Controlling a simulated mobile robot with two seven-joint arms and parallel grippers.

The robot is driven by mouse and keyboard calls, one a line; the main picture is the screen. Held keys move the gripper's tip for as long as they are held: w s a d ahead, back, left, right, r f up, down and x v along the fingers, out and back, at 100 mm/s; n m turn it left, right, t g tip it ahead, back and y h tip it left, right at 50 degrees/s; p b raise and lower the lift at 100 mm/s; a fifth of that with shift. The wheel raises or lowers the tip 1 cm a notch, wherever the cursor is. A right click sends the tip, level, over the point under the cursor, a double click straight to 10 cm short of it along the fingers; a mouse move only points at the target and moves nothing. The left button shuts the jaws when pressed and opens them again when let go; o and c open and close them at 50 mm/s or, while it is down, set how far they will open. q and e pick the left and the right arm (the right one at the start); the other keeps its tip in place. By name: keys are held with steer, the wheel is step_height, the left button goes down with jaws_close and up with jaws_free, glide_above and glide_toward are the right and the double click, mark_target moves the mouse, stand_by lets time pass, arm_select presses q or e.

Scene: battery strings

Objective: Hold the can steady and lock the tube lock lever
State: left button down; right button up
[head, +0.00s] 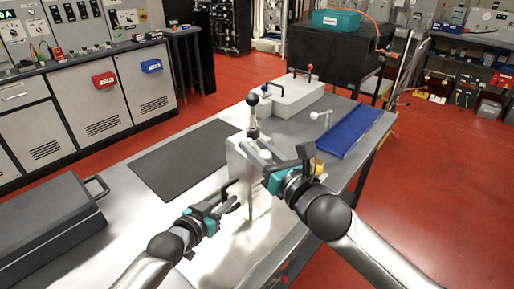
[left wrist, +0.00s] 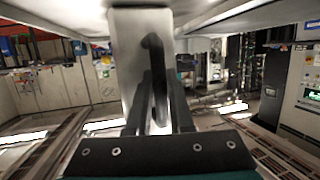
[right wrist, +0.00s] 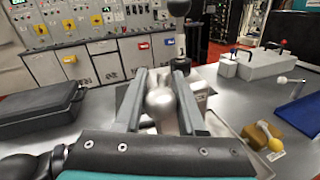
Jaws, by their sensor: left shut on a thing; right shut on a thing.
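The can is a pale upright box-like body (head: 238,168) at the near edge of the table, also in the left wrist view (left wrist: 128,60). My left gripper (head: 232,202) is shut on the black handle (left wrist: 153,45) on the can's side. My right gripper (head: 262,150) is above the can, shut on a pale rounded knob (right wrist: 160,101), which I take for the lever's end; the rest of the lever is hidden. A black ball (head: 252,99) tops an upright post just behind; it also shows in the right wrist view (right wrist: 179,8).
A dark mat (head: 185,160) lies left of the can and a dark case (head: 45,215) at the near left. A grey block with handles (head: 297,95) stands behind. A blue tray (head: 350,132) and a yellow item (right wrist: 263,140) are to the right.

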jaws_close()
stand_by(0.6)
steer(key=shift+n+g+y, duration=0.4)
steer(key=shift+n+y, duration=0.1)
steer(key=shift+y, duration=0.2)
steer(key=n+g+y, duration=0.2)
steer(key=w+d+n+g+y, duration=0.1)
steer(key=n+g+y, duration=0.1)
steer(key=g, duration=0.1)
steer(key=w+d+n+g+y, duration=0.1)
steer(key=n+g+y, duration=0.1)
steer(key=shift+d+r+n+g+y, duration=0.1)
steer(key=shift+n+g+y, duration=0.2)
steer(key=shift+d, duration=0.1)
stand_by(0.4)
steer(key=o, duration=0.6)
jaws_free()
steer(key=o, duration=0.4)
steer(key=shift+s+g, duration=0.1)
steer(key=shift+g, duration=0.2)
steer(key=shift+c, duration=0.2)
